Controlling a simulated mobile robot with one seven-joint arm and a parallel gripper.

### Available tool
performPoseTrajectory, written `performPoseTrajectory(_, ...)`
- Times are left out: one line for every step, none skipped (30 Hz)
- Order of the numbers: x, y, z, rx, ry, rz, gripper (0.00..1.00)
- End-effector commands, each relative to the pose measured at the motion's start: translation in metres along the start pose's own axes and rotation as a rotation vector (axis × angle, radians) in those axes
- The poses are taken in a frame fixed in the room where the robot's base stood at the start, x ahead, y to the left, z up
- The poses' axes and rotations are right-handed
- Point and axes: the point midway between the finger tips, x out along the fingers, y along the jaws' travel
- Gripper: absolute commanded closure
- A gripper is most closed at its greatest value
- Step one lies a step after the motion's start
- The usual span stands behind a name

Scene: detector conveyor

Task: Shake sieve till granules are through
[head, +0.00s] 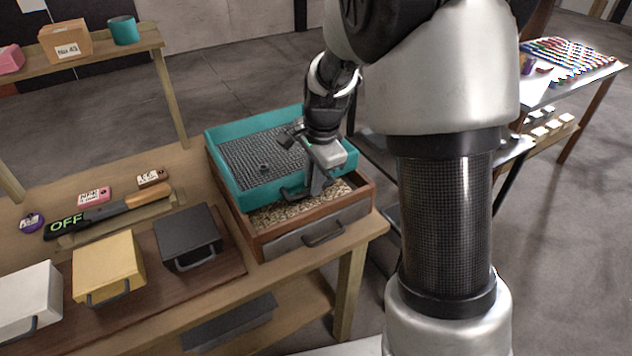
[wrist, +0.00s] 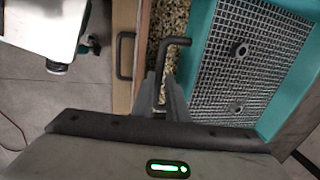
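The sieve (head: 228,187) has a teal frame and grey mesh, and sits over a wooden box (head: 258,238). In the wrist view the sieve (wrist: 200,35) shows bare-looking mesh with a couple of dark ring-shaped pieces (wrist: 240,50) on it. Tan granules (head: 295,208) lie in the box along the sieve's near side. They also show in the wrist view (wrist: 168,22). My gripper (head: 312,190) is at the sieve's near side, its fingers closed about the dark bent handle (wrist: 187,41). Finger contact is partly hidden.
The box has a grey front with a handle (head: 323,236) near the table's right end. Black (head: 187,237), yellow (head: 108,267) and white (head: 30,298) boxes stand to the left. A tool marked OFF (head: 110,212) lies behind them. A shelf (head: 90,45) rises at the back left.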

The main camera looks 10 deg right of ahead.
Motion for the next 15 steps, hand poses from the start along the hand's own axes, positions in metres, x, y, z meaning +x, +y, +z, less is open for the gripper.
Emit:
performPoseTrajectory(-0.0016,-0.0041,0.0002,-0.002,0.002,-0.011,0.79)
performPoseTrajectory(-0.0015,-0.0039,0.0002,-0.002,0.002,-0.010,0.74)
performPoseTrajectory(-0.0014,-0.0035,0.0002,-0.002,0.002,-0.009,0.71)
performPoseTrajectory(-0.0013,-0.0033,0.0001,-0.002,0.002,-0.008,0.71)
performPoseTrajectory(-0.0012,-0.0030,0.0001,-0.002,0.002,-0.008,0.71)
performPoseTrajectory(-0.0012,-0.0027,0.0001,-0.002,0.002,-0.007,0.71)
performPoseTrajectory(-0.0011,-0.0025,0.0001,-0.001,0.002,-0.007,0.71)
performPoseTrajectory(-0.0011,-0.0023,0.0000,-0.001,0.002,-0.006,0.71)
performPoseTrajectory(-0.0010,-0.0021,0.0000,-0.001,0.002,-0.006,0.71)
performPoseTrajectory(-0.0010,-0.0020,0.0000,-0.001,0.001,-0.005,0.71)
performPoseTrajectory(-0.0013,-0.0019,-0.0001,-0.001,0.002,-0.005,0.71)
performPoseTrajectory(-0.0023,-0.0019,-0.0001,-0.001,0.002,-0.005,0.71)
performPoseTrajectory(-0.0038,-0.0020,-0.0001,-0.001,0.002,-0.005,0.71)
performPoseTrajectory(-0.0059,-0.0021,-0.0002,-0.001,0.002,-0.006,0.71)
performPoseTrajectory(-0.0098,-0.0024,-0.0003,-0.002,0.002,-0.007,0.71)
